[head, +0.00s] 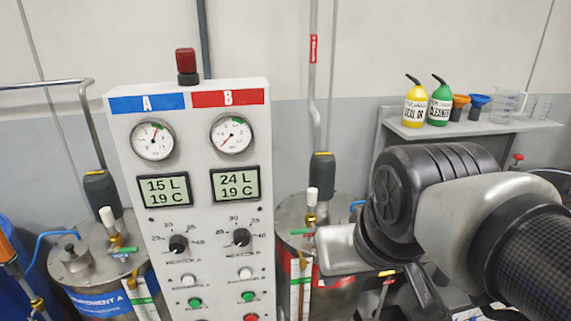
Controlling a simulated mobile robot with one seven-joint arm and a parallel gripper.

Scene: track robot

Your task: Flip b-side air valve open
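The console's right half carries a red B label (228,98). Right of it stands the B-side drum (345,208), partly hidden by my arm. On its lid is a brass fitting with a white cylinder on top and a green lever (301,232) pointing left, roughly level. This looks like the B-side air valve, but I cannot read a label on it. My gripper (328,252) comes in from the right, its pale end close beside the lever's fitting. I cannot tell whether they touch. Its fingers are not clearly seen.
The console (190,215) has gauges, displays and knobs. The A-side drum (95,265) has a similar green lever (122,250). A shelf (470,128) at the back right holds bottles, funnels and jugs. A vertical pipe (314,80) rises behind the B drum.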

